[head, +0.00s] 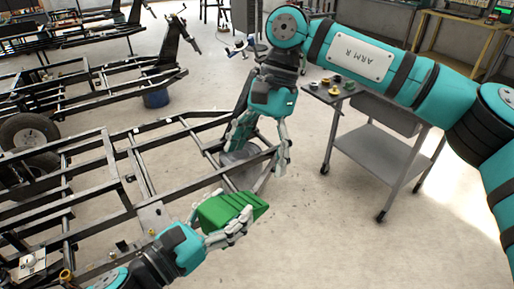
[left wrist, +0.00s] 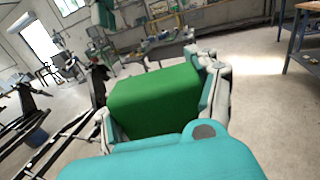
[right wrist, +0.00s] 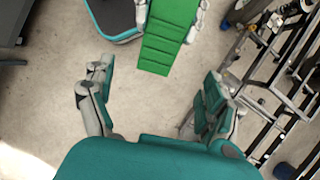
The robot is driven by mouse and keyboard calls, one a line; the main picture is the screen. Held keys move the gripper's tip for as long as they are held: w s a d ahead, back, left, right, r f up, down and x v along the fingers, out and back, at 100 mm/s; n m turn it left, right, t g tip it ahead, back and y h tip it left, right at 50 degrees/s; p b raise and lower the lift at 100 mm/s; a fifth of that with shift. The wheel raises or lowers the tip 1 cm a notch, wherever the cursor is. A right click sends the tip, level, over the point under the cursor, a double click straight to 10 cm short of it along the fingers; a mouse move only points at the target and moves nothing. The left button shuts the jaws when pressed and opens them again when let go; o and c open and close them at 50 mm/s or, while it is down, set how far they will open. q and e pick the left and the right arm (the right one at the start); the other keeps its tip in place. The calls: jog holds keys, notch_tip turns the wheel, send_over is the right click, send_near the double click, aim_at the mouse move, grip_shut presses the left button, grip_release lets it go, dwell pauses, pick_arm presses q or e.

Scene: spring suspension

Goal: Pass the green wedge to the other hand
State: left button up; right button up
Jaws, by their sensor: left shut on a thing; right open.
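The green wedge (head: 226,211) has a stepped face and is held in my left gripper (head: 222,225), low in the middle of the head view. In the left wrist view the wedge (left wrist: 155,100) sits between the fingers. My right gripper (head: 256,150) is open and empty, above and a little to the right of the wedge in the head view. In the right wrist view the wedge (right wrist: 168,38) lies ahead of my right gripper's open fingers (right wrist: 160,95), apart from them. The stepped face shows there, and its upper end is cut off by the frame.
A black metal frame (head: 125,165) with a wheel (head: 28,137) fills the left side. A grey cart (head: 375,155) with small parts on top stands at the right. A blue bucket (head: 156,98) stands at the back. The floor (head: 340,245) at lower right is clear.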

aim_at(244, 199)
jog(key=x, duration=1.1)
jog(key=shift+s+a+f, duration=0.1)
jog(key=shift+c, duration=0.4)
jog(key=c, duration=1.6)
pick_arm(q)
jog(key=o, duration=1.7)
